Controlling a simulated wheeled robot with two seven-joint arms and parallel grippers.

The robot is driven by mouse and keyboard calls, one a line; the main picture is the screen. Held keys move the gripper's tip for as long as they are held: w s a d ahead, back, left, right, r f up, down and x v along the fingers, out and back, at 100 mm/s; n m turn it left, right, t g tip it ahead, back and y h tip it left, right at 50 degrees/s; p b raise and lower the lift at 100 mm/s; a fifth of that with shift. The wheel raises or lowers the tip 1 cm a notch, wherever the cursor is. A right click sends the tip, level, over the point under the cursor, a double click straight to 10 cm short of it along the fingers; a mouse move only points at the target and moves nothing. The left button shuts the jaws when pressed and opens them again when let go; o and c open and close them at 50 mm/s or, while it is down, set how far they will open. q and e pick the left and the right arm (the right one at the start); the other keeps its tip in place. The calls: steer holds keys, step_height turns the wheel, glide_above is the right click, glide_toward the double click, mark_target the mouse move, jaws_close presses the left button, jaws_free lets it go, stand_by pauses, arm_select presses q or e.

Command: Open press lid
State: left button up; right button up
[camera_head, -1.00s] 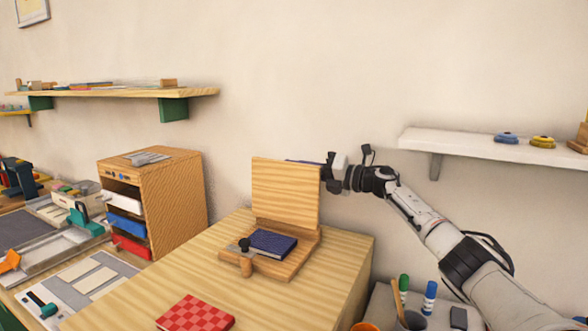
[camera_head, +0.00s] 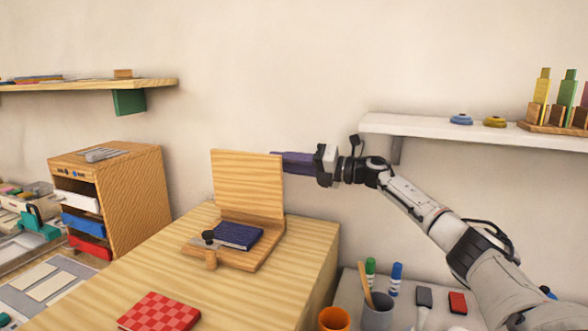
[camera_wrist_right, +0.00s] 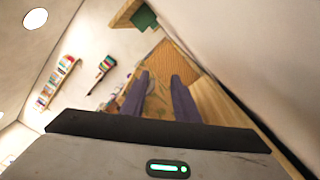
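The press has a light wooden lid (camera_head: 247,185) that stands upright, tilted back, at the rear of its wooden base (camera_head: 262,256). A dark blue pad (camera_head: 237,236) lies on the base, behind a dark knob (camera_head: 208,238) and a wooden handle (camera_head: 211,260) at the front. My right gripper (camera_head: 285,163) is at the lid's upper right edge, and the lid partly hides its fingertips. In the right wrist view its purple fingers (camera_wrist_right: 159,85) are apart with nothing between them. A wooden surface shows beside them. My left gripper is not in view.
A red checkered block (camera_head: 159,311) lies on the wooden table (camera_head: 135,277). A drawer box (camera_head: 137,195) stands to the left. A white shelf (camera_head: 420,127) is on the wall above my right arm. Cups and markers stand at the lower right.

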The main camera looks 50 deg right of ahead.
steer(key=b+v, duration=0.1)
steer(key=v, duration=0.2)
steer(key=shift+s+d+f, duration=0.1)
steer(key=shift+s+f, duration=0.05)
steer(key=shift+s, duration=0.2)
stand_by(0.4)
